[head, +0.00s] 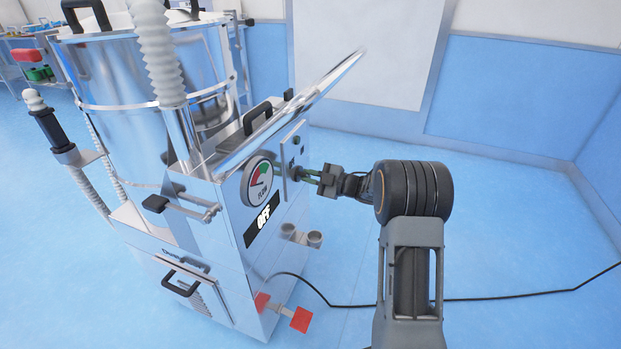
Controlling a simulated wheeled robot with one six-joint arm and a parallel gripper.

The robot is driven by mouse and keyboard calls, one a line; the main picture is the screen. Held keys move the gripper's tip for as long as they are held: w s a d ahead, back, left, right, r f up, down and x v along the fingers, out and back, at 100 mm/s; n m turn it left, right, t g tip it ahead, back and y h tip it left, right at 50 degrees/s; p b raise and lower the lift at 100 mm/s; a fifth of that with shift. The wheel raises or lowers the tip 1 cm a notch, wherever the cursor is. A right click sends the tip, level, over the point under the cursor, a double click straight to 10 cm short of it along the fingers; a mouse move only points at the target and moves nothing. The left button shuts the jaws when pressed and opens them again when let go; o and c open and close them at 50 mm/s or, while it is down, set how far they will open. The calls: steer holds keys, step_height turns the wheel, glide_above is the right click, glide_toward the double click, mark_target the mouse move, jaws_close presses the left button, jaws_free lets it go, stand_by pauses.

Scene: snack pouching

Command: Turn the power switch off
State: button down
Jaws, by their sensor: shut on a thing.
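The power switch (292,168) is on a small panel on the right side face of the steel machine (222,237). It is small and mostly hidden by my fingers. My gripper (303,174) reaches in from the right with its fingertips at the panel, shut on the switch. A black display (263,219) below the gauge reads "OFF". A round gauge marked FLOW (257,182), with red and green zones, sits left of the gripper.
Two short metal cups (301,236) project below the panel. A black cable (480,299) crosses the blue floor. The floor on the right is otherwise clear up to the wall.

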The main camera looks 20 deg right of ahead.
steer(key=shift+a, duration=0.1)
steer(key=c, duration=1.2)
jaws_free()
steer(key=shift+o, duration=0.2)
steer(key=shift+s, duration=0.1)
steer(key=shift+s+d, duration=0.1)
steer(key=shift+d, duration=0.2)
steer(key=p+v, duration=0.3)
steer(key=v, duration=1)
steer(key=shift+p, duration=0.3)
steer(key=shift+s+d, duration=0.15)
steer(key=shift+s, duration=0.05)
